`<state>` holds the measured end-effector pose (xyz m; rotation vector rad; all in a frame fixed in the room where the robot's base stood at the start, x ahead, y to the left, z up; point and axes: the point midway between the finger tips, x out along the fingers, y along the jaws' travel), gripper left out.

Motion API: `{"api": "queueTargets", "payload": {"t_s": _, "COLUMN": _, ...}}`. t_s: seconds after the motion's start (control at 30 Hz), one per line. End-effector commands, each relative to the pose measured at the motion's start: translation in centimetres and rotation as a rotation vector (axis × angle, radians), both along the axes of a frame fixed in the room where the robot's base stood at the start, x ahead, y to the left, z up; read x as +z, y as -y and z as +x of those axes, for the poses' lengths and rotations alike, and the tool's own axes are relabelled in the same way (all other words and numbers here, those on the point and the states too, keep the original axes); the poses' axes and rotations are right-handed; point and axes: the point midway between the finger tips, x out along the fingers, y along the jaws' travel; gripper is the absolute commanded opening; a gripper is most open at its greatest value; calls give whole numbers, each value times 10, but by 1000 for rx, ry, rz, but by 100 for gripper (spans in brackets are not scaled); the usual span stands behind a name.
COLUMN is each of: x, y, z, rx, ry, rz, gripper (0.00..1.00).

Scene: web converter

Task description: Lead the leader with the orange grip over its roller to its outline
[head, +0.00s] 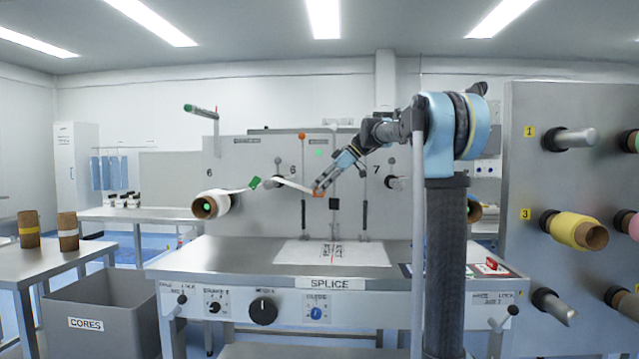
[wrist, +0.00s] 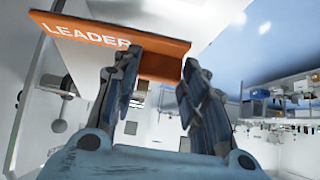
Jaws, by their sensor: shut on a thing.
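My gripper (head: 320,187) is shut on the orange grip (head: 317,194) of the leader, in front of the grey panel and above the splice table. In the wrist view the orange grip (wrist: 90,33), lettered LEADER, lies across my gripper's fingers (wrist: 160,75). The pale leader strip (head: 296,185) slants up left from the grip towards a roller (head: 279,179) on the panel. Whether it lies over or under that roller is too small to tell. A white roll (head: 212,205) sits further left, with a green tag (head: 254,183) between. A pale sheet with dark marks (head: 290,254) lies on the table.
The splice table (head: 215,254) is mostly bare, with a red item (head: 490,266) at its right. Another roller (head: 392,182) stands out at the panel's right. Vertical rods with dark handles hang on the panel. A rack with a yellow roll (head: 570,229) stands at far right.

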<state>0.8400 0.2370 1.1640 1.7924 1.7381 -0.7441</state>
Motion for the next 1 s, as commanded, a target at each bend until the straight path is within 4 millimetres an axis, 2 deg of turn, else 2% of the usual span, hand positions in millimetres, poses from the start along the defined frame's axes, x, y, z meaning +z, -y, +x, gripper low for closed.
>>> {"api": "queueTargets", "payload": {"t_s": 1.0, "x": -81, "y": 13, "z": 0, "rx": -1, "ry": 0, "rz": 0, "gripper": 13}}
